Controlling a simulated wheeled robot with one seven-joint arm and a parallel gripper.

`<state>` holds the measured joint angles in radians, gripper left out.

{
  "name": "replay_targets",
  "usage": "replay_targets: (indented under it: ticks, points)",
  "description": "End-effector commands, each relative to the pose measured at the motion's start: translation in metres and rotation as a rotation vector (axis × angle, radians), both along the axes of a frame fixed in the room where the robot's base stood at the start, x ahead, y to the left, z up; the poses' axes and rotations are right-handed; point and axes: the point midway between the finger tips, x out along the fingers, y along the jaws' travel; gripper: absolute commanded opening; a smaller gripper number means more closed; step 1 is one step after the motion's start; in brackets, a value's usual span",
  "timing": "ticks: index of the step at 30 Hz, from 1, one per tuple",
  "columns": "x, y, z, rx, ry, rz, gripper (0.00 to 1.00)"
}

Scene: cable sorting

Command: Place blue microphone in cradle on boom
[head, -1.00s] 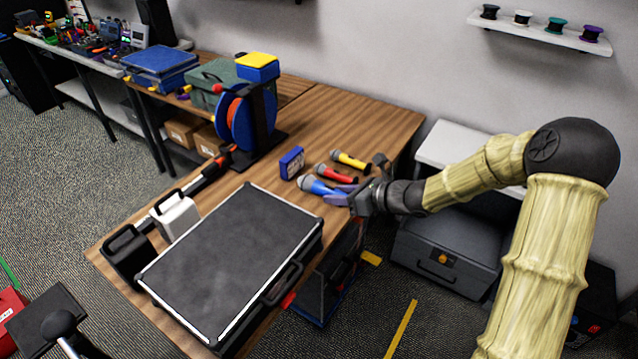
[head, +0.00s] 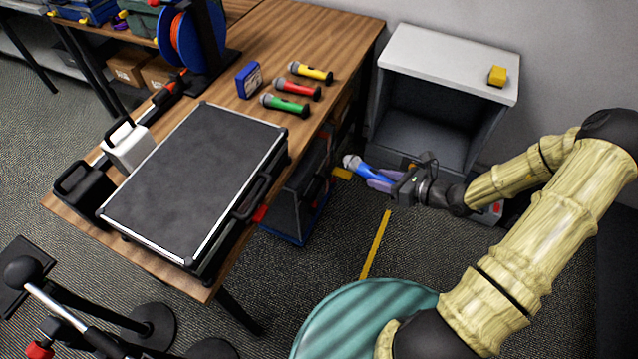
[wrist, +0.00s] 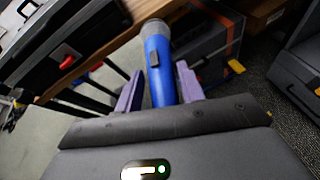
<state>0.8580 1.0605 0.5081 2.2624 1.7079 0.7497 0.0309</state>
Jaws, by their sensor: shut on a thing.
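The blue microphone (head: 364,169) with a grey head is held by my gripper (head: 382,179), clear of the table's right edge and above the floor. In the wrist view the microphone (wrist: 158,65) lies between the two purple fingers (wrist: 157,90), its head pointing away from my wrist. The fingers are shut on its body. At the lower left of the head view stands a black stand with a silver rod (head: 70,312) and a dark rounded end; it may be the boom. I cannot make out a cradle on it.
Yellow, red and green microphones (head: 285,105) lie on the wooden table (head: 335,35) beside a blue box (head: 249,80). A large black case (head: 195,175) covers the table's front. A grey cabinet (head: 450,60) stands at the back right. Floor with a yellow stripe (head: 376,245) is open between.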

Motion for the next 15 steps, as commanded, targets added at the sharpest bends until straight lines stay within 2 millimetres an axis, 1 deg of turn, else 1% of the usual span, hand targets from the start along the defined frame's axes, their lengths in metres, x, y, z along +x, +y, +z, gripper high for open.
replay_targets:
  ticks: [1, 6, 15]
  points:
    - [-0.003, -0.003, -0.014, 0.006, 0.0, -0.008, 0.08]
    - [-0.008, -0.008, -0.035, 0.012, -0.005, -0.019, 0.08]
    - [-0.014, -0.016, -0.05, 0.013, -0.007, -0.035, 0.08]
